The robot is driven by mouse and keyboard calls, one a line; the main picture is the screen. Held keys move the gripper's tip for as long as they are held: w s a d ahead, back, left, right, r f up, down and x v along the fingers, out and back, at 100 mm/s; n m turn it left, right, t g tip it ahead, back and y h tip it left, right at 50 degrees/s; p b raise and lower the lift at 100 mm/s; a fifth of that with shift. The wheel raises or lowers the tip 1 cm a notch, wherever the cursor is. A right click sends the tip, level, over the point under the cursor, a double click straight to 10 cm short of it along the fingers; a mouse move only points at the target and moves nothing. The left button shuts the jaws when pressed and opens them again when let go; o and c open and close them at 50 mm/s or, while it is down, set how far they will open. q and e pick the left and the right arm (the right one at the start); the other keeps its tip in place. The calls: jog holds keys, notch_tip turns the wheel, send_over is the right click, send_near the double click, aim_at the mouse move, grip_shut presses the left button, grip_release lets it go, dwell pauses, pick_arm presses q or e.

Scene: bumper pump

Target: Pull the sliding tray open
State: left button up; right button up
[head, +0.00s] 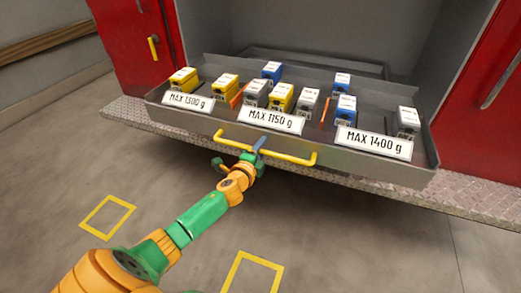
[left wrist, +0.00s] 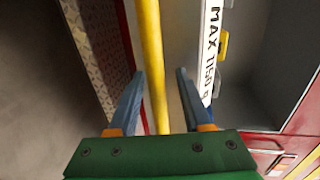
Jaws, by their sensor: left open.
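The grey sliding tray (head: 330,176) sticks out of the compartment of the red vehicle, over its metal step. It carries three white labels and several small yellow, blue and grey blocks. A yellow bar handle (head: 293,158) runs along its front face. My left gripper (head: 260,146) is at the handle, near its middle. In the left wrist view the yellow handle bar (left wrist: 153,60) passes between the two blue-grey fingers of my left gripper (left wrist: 160,78). The fingers are open, with gaps beside the bar. My right gripper is not in view.
A diamond-plate step (head: 475,196) runs below the tray. Red doors stand at the left (head: 128,45) and right (head: 490,120). The floor in front is clear, with yellow square outlines (head: 108,216) painted on it.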

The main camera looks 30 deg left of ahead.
pick_arm(q)
jog(key=shift+s, duration=0.3)
jog(key=p+v, duration=0.1)
jog(key=v, duration=0.5)
jog(key=shift+s, duration=0.25)
jog(key=shift+d+r, duration=0.1)
jog(key=shift+r, duration=0.05)
jog(key=s+d+f+n+g+h+p, duration=0.1)
jog(key=s+d+f+n+g+p, duration=0.2)
jog(key=s+f, duration=0.7)
jog(key=s+d+f+n+g+h+p, duration=0.1)
jog(key=s+f+n+g+p, duration=0.25)
jog(key=s+f+g, duration=0.6)
jog(key=s+d+f+n+g+h+p, duration=0.1)
jog(key=s+d+f+n, duration=0.2)
jog(key=s, duration=0.6)
jog(key=s+d+f+n+g+p, duration=0.1)
jog(key=s+d+f+n, duration=0.2)
jog(key=s, duration=0.6)
notch_tip(320, 180, down, 3)
jog(key=d, duration=0.2)
jog(key=shift+s+d+h, duration=0.3)
jog(key=shift+s+h, duration=0.05)
jog(key=shift+h, duration=0.05)
